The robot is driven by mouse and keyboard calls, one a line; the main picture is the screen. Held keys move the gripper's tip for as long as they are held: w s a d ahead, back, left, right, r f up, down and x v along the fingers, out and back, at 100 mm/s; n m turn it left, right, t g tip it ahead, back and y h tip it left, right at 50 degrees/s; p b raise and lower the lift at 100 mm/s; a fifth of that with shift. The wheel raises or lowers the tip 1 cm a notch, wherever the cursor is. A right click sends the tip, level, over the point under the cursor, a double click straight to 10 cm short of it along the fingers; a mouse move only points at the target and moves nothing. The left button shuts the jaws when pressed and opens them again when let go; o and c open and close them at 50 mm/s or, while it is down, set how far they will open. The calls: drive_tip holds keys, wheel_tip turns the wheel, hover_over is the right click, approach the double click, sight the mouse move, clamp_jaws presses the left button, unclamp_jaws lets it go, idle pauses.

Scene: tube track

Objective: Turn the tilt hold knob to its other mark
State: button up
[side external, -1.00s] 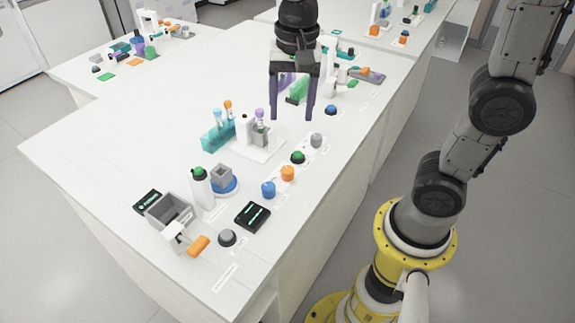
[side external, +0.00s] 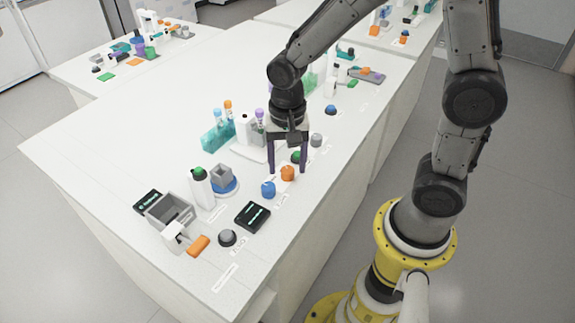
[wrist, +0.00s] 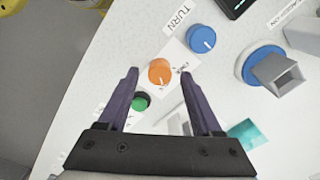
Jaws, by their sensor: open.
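An orange knob (side external: 288,173) stands upright on the white bench, in the row along its front edge. It also shows in the wrist view (wrist: 160,72), with a small pale pointer line on top and a label strip beside it that is too small to read. I cannot read which knob is labelled tilt hold. A blue knob (wrist: 201,39) with a pale line is beside it, near a TURN label; it also shows in the side view (side external: 268,188). My gripper (wrist: 158,71) is open and empty, pointing down with its purple fingers on either side of the orange knob in the wrist view.
A green button (wrist: 140,102) is close to one finger; a grey knob (side external: 316,140) is farther back. A black display box (side external: 252,216), a grey cup on a blue base (side external: 223,180) and a teal tube rack (side external: 217,134) stand nearby. The bench's left part is clear.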

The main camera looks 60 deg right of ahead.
drive_tip(key=shift+f, duration=0.55)
clamp_jaws()
